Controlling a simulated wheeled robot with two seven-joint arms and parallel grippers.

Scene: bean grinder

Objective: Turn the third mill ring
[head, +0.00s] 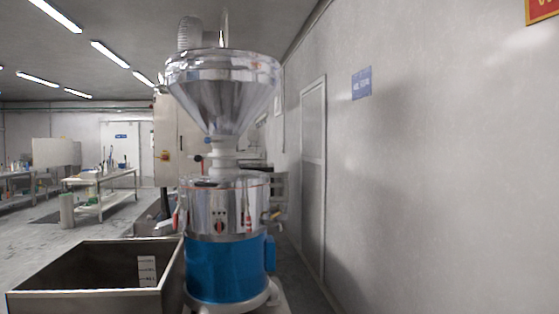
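The bean grinder (225,190) stands in the middle of the head view. It has a shiny steel funnel hopper (222,95) on top, a steel drum body (228,205) and a blue lower section (228,270). I cannot tell which part is the third mill ring. Neither of my grippers is in view.
An open steel bin (95,280) stands at the grinder's left front. A grey wall (430,170) with a door (313,170) runs along the right. Work tables (100,185) stand at the far left. Floor between the bin and tables looks open.

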